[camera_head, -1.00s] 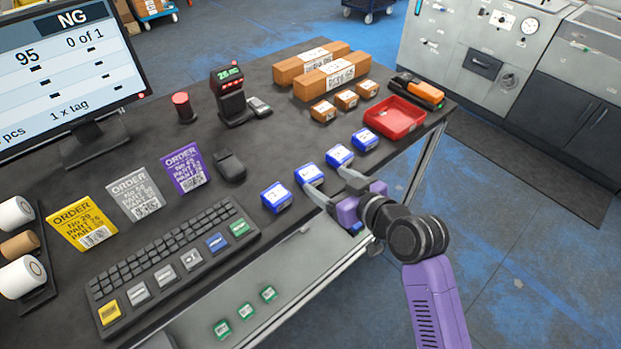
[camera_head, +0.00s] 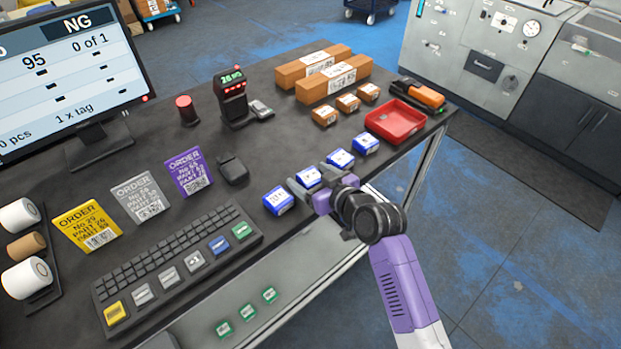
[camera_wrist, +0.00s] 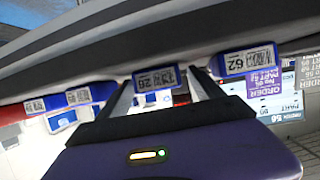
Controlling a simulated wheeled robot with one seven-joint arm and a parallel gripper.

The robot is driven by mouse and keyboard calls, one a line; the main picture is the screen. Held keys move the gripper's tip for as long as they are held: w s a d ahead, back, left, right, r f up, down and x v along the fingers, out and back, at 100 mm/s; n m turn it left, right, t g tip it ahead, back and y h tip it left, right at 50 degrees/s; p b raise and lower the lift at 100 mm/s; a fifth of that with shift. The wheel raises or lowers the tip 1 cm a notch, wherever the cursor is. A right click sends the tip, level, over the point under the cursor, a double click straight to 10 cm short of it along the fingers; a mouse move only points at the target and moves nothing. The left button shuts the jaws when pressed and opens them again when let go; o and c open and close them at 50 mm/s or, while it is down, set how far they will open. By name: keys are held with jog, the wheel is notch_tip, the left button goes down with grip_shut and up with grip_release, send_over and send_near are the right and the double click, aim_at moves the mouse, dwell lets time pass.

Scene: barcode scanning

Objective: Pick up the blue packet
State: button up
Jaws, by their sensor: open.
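Several blue packets with white labels stand in a row along the table's front edge in the head view. One blue packet (camera_head: 308,177) is at my gripper (camera_head: 308,178), whose open fingers reach to either side of it. Another blue packet (camera_head: 278,200) is to its left, and blue packets (camera_head: 340,159) and (camera_head: 366,142) are to its right. In the wrist view, a blue packet (camera_wrist: 157,79) shows between the two fingers, and another blue packet (camera_wrist: 247,61) is outside them on the right. I cannot tell whether the fingers touch the packet.
A red tray (camera_head: 395,121) stands to the right, with small brown boxes (camera_head: 347,103) behind the packets. A keyboard (camera_head: 175,262) and a purple order card (camera_head: 188,171) are to the left. A black scanner device (camera_head: 233,100) stands farther back.

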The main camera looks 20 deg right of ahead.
jog(key=c, duration=1.6)
jog(key=shift+r, duration=0.1)
